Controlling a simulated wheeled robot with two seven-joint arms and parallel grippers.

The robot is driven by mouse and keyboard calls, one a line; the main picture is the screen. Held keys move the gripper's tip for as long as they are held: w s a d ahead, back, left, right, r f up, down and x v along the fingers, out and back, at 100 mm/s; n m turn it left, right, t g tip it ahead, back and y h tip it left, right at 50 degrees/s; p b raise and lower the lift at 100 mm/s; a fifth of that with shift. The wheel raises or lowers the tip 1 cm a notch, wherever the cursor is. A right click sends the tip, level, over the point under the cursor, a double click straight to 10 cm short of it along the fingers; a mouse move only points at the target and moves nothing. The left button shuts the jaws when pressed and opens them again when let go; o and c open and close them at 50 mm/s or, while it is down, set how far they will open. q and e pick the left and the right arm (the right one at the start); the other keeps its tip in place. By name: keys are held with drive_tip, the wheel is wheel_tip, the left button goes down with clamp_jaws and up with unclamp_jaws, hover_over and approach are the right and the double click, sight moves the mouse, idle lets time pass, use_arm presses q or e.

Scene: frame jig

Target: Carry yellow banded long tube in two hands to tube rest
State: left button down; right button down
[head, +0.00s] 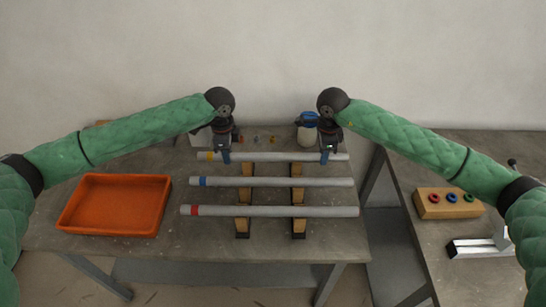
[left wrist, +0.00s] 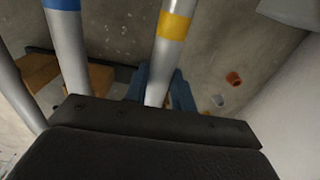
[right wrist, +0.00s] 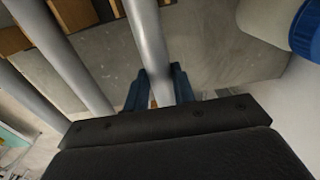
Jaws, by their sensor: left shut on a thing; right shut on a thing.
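The yellow banded long tube (head: 275,156) is grey and lies level across the back of the table, its yellow band (head: 210,156) near the left end. The band also shows in the left wrist view (left wrist: 173,26). My left gripper (head: 225,156) is shut on the tube just right of the band. My right gripper (head: 326,156) is shut on it near the right end; the blue fingers flank the tube in the right wrist view (right wrist: 158,88). The tube rest, apparently two wooden supports (head: 297,196), carries the other tubes. Whether the yellow banded tube touches it is unclear.
A blue banded tube (head: 275,182) and a red banded tube (head: 275,211) lie in front on the supports. An orange tray (head: 115,204) sits at left. A blue-lidded jar (head: 307,131) stands behind. A second table at right holds a wooden block (head: 447,204) with coloured rings.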

use_arm(q)
drive_tip(key=shift+r, duration=0.2)
use_arm(e)
drive_tip(key=shift+r, duration=0.15)
